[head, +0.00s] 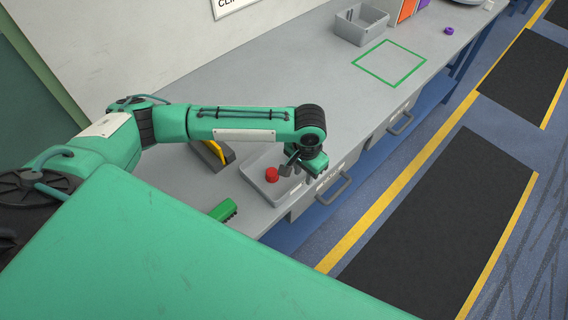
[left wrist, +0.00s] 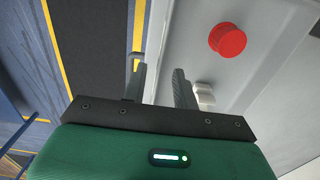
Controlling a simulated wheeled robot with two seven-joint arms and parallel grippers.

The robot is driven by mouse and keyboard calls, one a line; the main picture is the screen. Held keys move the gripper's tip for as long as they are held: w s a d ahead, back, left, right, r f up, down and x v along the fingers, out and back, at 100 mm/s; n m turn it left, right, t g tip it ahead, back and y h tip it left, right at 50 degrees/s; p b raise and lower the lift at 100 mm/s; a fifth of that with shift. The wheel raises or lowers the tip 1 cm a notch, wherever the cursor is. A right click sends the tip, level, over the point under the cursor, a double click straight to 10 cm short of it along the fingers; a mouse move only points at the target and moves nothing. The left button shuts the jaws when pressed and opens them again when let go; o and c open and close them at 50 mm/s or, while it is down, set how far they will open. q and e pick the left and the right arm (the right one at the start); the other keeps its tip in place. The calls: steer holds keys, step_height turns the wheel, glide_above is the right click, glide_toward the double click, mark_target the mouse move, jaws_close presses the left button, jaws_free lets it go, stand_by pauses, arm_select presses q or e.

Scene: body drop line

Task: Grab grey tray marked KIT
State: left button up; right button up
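The grey tray (head: 253,169) lies on the bench near its front edge, partly hidden by my left arm. Any KIT mark on it is not readable. A red round knob-like part (head: 271,174) sits in it. In the left wrist view the tray (left wrist: 187,38) and the red part (left wrist: 227,40) are close. My left gripper (head: 289,164) is over the tray's front-right side. In the left wrist view its fingers (left wrist: 160,88) are apart, with the tray's edge appearing between them; contact cannot be told. A small whitish part (left wrist: 204,95) shows beside one finger. My right gripper is out of view.
A green item with a dark edge (head: 222,210) and a yellow-and-black item (head: 216,152) lie left of the tray. A grey bin (head: 361,24), a green square outline (head: 390,63) and a purple ring (head: 448,30) are farther along. The bench middle is clear. Drawer handles (head: 335,189) stick out in front.

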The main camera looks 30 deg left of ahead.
arm_select(q)
step_height(320, 180, down, 2)
steer(key=shift+f, duration=0.4)
jaws_close()
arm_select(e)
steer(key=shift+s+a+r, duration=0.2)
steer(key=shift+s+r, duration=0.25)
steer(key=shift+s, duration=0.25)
arm_select(q)
steer(key=shift+r, duration=0.1)
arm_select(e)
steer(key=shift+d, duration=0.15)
